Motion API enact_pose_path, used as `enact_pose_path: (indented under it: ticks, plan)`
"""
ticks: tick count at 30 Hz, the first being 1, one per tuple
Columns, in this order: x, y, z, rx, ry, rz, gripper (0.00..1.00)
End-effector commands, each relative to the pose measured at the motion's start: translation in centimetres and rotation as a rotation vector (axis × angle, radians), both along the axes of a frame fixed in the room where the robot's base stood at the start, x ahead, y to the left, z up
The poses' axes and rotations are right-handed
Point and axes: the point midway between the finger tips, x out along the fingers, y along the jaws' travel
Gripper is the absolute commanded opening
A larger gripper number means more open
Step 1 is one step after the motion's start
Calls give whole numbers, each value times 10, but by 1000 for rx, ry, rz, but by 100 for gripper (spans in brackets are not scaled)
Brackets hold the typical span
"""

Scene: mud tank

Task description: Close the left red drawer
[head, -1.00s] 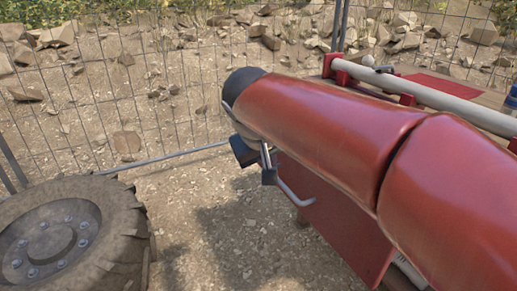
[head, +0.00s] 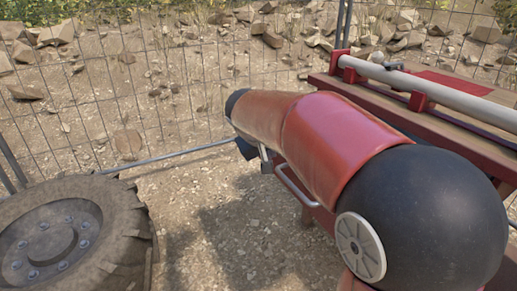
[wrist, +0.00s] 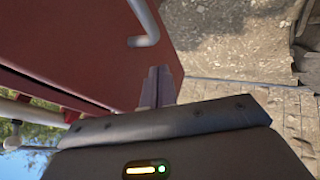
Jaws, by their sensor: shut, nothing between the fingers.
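The red drawer front fills the upper left of the wrist view (wrist: 85,45), with a pale bar handle (wrist: 147,28) near its right edge. In the head view, the handle (head: 292,188) shows just below my arm, which covers most of the drawer front. How far the drawer stands open cannot be seen. My gripper (wrist: 158,72) is shut and empty, its fingers close together beside the lower edge of the red panel. Whether they touch it is unclear. In the head view, only a small part of my gripper (head: 247,149) shows at the far end of my arm.
A red-framed bench with a wooden top (head: 455,117) stands at the right, with a long grey pipe (head: 430,84) held in red brackets. A big muddy tyre (head: 75,235) lies at the lower left. Wire fencing (head: 150,80) closes off the back. Gravel ground (head: 215,215) between is free.

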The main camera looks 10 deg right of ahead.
Motion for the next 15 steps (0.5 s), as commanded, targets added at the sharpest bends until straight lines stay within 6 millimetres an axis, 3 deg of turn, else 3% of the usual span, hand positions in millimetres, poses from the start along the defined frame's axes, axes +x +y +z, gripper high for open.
enact_pose_path:
  ticks: [6,15]
  plan:
    - [5,-14,0,1,2,1,0]
    - [5,-16,0,1,1,2,0]
